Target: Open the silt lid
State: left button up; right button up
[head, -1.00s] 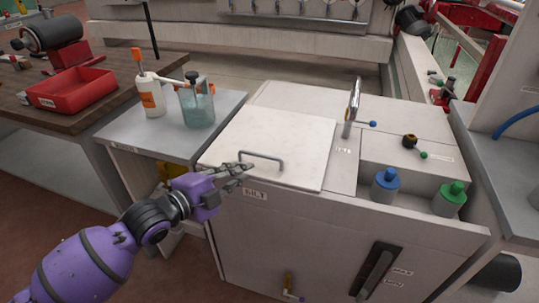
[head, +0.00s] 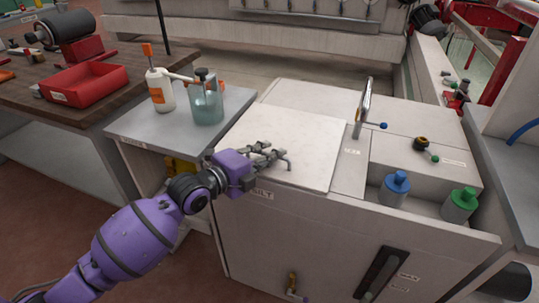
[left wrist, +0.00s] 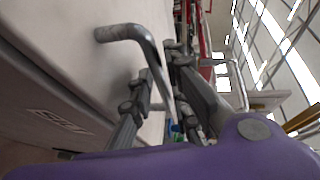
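The silt lid (head: 306,135) is a flat white square panel lying closed on top of the grey-white cabinet (head: 330,235), above a "SILT" label. Its metal bar handle (head: 287,162) is near the front edge, partly hidden by my gripper. My left gripper (head: 267,154) is over the handle's left part. In the left wrist view, the handle (left wrist: 125,33) runs in between the two fingers of the gripper (left wrist: 158,65). The fingers look apart, one to each side of the bar; contact is not clear. My right gripper is not in view.
A tap (head: 362,107) rises behind the lid's right side. Blue (head: 395,188) and green-capped (head: 460,204) bottles stand at the cabinet's right.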

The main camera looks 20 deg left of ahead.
pick_arm(q)
jog(key=shift+w+d, duration=0.1)
jog(key=shift+w, duration=0.05)
grip_shut()
